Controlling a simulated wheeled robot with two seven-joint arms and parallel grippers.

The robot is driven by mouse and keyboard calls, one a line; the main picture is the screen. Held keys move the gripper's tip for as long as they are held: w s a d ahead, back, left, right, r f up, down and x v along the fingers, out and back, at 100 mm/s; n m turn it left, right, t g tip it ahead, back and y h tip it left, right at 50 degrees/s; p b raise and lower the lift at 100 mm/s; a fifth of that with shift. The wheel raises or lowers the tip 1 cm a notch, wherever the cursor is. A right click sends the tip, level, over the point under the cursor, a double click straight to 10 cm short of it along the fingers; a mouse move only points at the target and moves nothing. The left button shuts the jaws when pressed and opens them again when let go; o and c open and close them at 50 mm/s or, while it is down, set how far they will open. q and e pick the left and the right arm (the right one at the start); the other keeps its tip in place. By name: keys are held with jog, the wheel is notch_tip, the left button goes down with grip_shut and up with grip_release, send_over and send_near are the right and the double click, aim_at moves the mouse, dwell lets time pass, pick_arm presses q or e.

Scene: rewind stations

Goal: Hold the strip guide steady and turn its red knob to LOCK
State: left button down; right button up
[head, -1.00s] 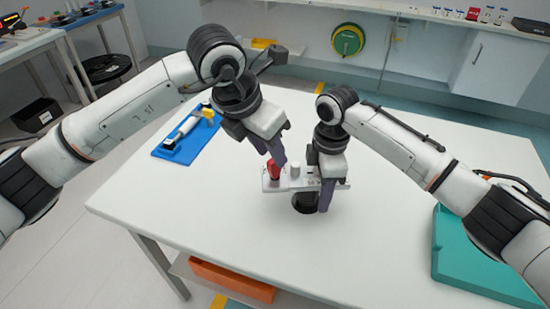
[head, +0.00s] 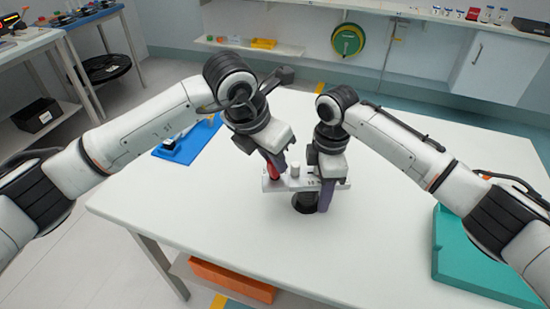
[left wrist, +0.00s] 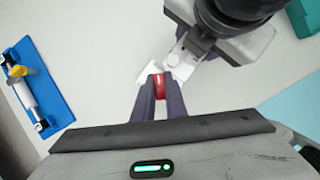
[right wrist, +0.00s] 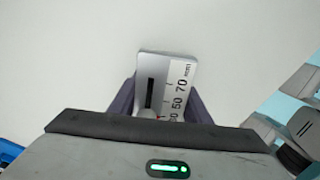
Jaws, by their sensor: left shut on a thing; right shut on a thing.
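The strip guide (head: 310,183) is a pale bar on a black round base, standing on the white table in the head view. Its scale face with a dark slot shows in the right wrist view (right wrist: 165,70). My right gripper (head: 325,198) is shut on the bar's right part. The red knob (head: 273,171) is at the bar's left end; it also shows in the left wrist view (left wrist: 159,82). My left gripper (head: 276,171) is shut on the knob, its fingers on both sides. A white post (head: 295,170) stands beside the knob. LOCK markings cannot be read.
A blue tray (head: 190,145) with a white roller lies at the table's left edge. A teal case (head: 480,262) sits at the right front. An orange bin (head: 232,281) is below the table. The table's middle front is clear.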

pick_arm(q)
jog(key=shift+n, duration=0.3)
jog(key=n+y, duration=0.1)
jog(key=n, duration=0.1)
jog(key=n+t+y, duration=0.1)
jog(key=n, duration=0.2)
jog(key=shift+r+n, duration=0.1)
jog(key=shift+n, duration=0.2)
jog(key=n+y, duration=0.2)
jog(key=n, duration=0.3)
jog(key=shift+n, duration=0.3)
jog(key=c, duration=1.8)
grip_release()
jog(key=v, duration=1.2)
jog(key=shift+d, duration=0.2)
jog(key=shift+w, duration=0.1)
